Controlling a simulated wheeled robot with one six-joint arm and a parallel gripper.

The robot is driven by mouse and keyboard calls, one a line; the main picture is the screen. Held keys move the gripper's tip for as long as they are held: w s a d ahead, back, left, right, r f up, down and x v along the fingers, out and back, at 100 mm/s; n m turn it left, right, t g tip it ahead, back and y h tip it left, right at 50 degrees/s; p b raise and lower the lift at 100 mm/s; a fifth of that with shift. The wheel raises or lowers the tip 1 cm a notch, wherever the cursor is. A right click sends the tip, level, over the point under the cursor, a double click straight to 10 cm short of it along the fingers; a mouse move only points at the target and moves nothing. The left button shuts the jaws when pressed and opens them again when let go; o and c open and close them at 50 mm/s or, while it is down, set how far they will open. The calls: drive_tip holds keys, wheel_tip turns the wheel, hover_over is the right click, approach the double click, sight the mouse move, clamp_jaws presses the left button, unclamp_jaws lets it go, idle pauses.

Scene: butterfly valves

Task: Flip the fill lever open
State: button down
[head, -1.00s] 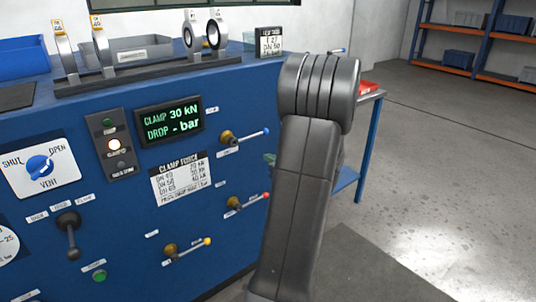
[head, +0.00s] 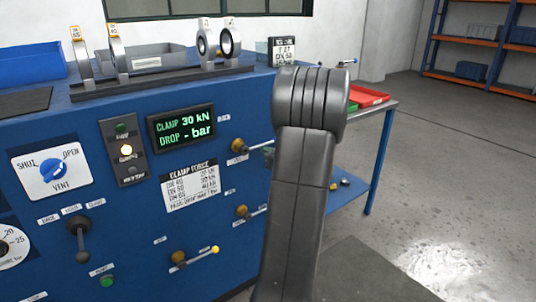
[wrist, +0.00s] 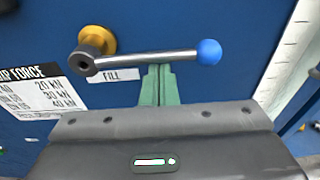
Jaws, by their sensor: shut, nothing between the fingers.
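The fill lever (wrist: 150,60) is a metal rod with a blue ball knob (wrist: 209,51) at its right end. It lies nearly level across the wrist view, running right from a dark hub on a brass valve body, above a FILL label (wrist: 114,75). In the head view, its brass body (head: 238,145) shows at the panel's right, and my arm hides the knob. My gripper (wrist: 159,70) has its green fingers shut and empty. Their tips are at the rod's lower edge, between hub and knob; I cannot tell whether they touch it.
Below the fill lever on the blue panel (head: 95,240) are another lever (head: 243,212) and a yellow-knobbed lever (head: 195,256). A clamp display (head: 182,126) reads 30 kN. A side table with a red tray (head: 368,96) stands right of my arm. Open floor lies further right.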

drive_tip(key=shift+r+n+b, duration=0.5)
drive_tip(key=shift+n+b, duration=0.2)
drive_tip(key=s+a+r+n+t+h+b, duration=0.1)
drive_tip(key=s+a+r+n+b, duration=0.2)
drive_tip(key=a+r+n+b, duration=0.2)
drive_tip(key=shift+s+r+n+t+b, duration=0.35)
drive_tip(key=shift+r+n+b, duration=1.35)
drive_tip(key=shift+n+b, duration=1)
drive_tip(key=shift+m+b, duration=0.35)
drive_tip(key=shift+m, duration=0.05)
